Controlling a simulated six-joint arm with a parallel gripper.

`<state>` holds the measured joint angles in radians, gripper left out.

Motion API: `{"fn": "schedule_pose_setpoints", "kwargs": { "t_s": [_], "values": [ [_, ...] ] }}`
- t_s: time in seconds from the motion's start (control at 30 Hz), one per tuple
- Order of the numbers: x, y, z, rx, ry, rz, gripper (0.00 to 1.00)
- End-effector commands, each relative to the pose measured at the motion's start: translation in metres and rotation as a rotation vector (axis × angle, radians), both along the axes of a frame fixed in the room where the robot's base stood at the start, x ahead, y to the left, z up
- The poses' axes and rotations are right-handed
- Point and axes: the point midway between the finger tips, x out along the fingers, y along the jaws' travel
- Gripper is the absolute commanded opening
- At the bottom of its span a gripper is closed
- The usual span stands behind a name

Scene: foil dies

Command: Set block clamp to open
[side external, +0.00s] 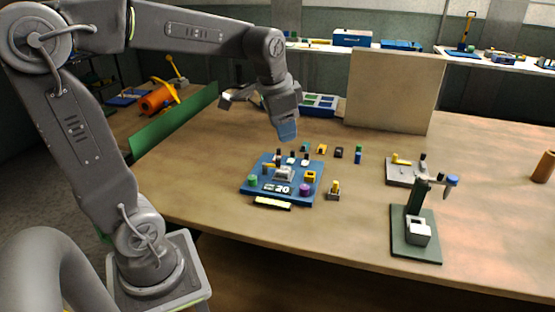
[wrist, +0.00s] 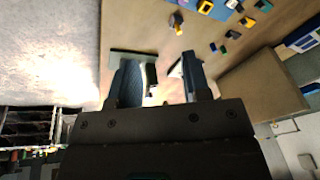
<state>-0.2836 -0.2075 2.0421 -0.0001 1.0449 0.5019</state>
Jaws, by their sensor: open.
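The blue board (side external: 247,187) lies on the table with a grey block fixture (side external: 284,174), a "20" plate, black-topped posts and coloured knobs. A grey plate (side external: 398,180) to the right carries a yellow lever (side external: 402,160) lying low and a dark knob. I cannot tell for sure which of these is the block clamp, nor its setting. My gripper (side external: 287,131) hangs above and behind the blue board, touching nothing. In the wrist view my gripper (wrist: 160,75) is open and empty, its fingers partly covering the things beyond.
A dark green stand (side external: 413,246) with an upright post and white block stands at the front right. Small coloured pieces (side external: 338,152) and a yellow-topped piece (side external: 334,190) lie near the board. A tan panel (side external: 388,90) stands behind. The table's front middle is clear.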

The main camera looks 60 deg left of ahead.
Motion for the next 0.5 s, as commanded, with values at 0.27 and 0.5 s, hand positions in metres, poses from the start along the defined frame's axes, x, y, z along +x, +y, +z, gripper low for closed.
{"fn": "schedule_pose_setpoints", "kwargs": {
  "t_s": [0.27, 0.5],
  "values": [
    [0.067, 0.113, -0.038, -0.008, 0.184, -0.147, 0.44],
    [0.083, 0.171, -0.069, -0.038, 0.253, -0.237, 0.44]
  ]
}}
